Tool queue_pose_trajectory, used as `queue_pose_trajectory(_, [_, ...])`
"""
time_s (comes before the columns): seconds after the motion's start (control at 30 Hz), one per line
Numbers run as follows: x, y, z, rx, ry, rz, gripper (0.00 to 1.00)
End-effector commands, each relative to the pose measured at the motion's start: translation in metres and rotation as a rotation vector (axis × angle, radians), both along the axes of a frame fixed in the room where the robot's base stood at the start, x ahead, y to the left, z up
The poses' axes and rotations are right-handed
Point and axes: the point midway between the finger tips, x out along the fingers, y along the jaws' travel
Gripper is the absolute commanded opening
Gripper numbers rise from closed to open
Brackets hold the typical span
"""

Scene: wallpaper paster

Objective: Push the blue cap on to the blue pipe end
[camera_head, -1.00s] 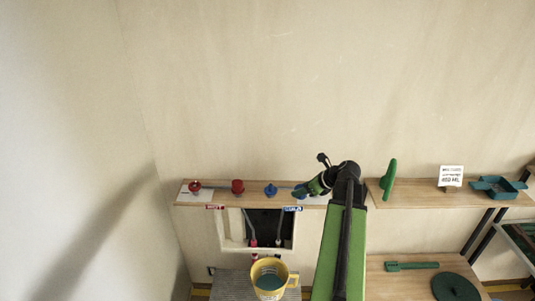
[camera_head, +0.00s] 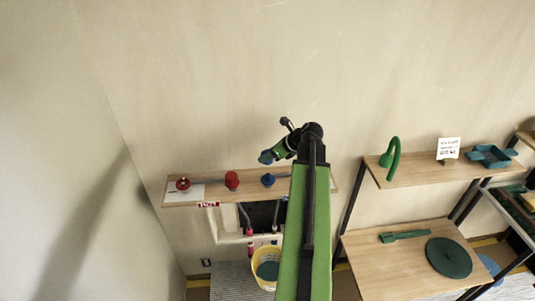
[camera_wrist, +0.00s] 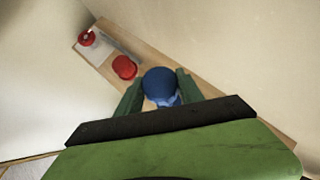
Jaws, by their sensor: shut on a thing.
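My gripper (camera_head: 267,157) is shut on the blue cap, a small rounded blue piece (camera_wrist: 160,82) between the green fingers in the wrist view. In the head view the gripper is above the wall shelf (camera_head: 210,187), with the held piece at its tip. A second blue piece (camera_head: 268,180) stands on the shelf just below. Two pipes come down in the wall recess (camera_head: 262,215) under the shelf: a left one with a red part (camera_head: 250,234) and a right one (camera_head: 276,226). The right pipe's end is too small to make out, and my arm covers the recess's right side.
A red cap (camera_head: 232,179) and a red wheel-like piece (camera_head: 183,183) stand on the shelf. A yellow bucket (camera_head: 258,275) is below the recess. A wooden table (camera_head: 385,268) and another shelf (camera_head: 415,172) with a green hooked object (camera_head: 391,152) are to the right.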

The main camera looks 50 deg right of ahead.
Motion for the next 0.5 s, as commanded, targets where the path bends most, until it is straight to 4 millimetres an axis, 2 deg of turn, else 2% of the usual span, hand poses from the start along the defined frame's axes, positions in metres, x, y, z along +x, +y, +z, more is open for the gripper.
queue_pose_trajectory(0.17, [-0.001, -0.001, -0.011, 0.0, 0.0, -0.001, 0.05])
queue_pose_trajectory(0.5, [-0.001, 0.0, -0.049, 0.0, 0.0, -0.001, 0.05])
